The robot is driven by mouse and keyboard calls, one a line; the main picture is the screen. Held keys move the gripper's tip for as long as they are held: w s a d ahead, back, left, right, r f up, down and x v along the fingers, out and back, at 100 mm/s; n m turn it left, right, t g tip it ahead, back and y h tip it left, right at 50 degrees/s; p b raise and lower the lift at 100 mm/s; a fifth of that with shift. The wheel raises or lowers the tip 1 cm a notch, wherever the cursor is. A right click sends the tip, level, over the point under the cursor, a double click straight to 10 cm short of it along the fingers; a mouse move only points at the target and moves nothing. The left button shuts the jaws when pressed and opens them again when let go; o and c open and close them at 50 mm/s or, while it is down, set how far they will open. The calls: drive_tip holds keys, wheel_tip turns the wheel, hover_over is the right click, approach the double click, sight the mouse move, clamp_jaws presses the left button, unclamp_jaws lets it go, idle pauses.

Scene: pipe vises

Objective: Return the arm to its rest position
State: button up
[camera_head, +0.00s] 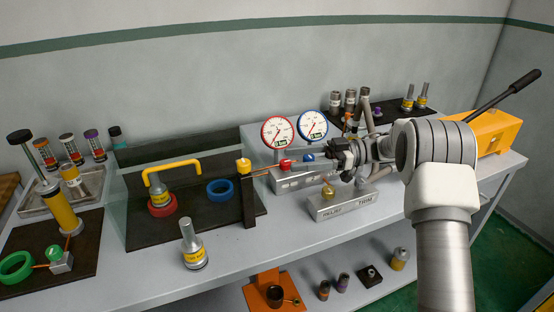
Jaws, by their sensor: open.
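My arm (440,240) rises from the lower right of the head view and bends left over the bench. My gripper (338,158) is at its left end, open, above and behind a grey block (342,204) with lettering on its front. Its fingers are small and overlap the fittings behind them, so I cannot tell whether they touch anything. No object is clearly seen between them.
A yellow hand pump (490,132) with a black lever stands behind my arm at right. A grey cylinder (193,246) stands alone at the bench front. A lower shelf holds several parts.

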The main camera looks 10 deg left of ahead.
drive_tip(key=shift+w+d, duration=0.15)
drive_tip(key=shift+d, duration=0.4)
drive_tip(key=shift+r, duration=0.1)
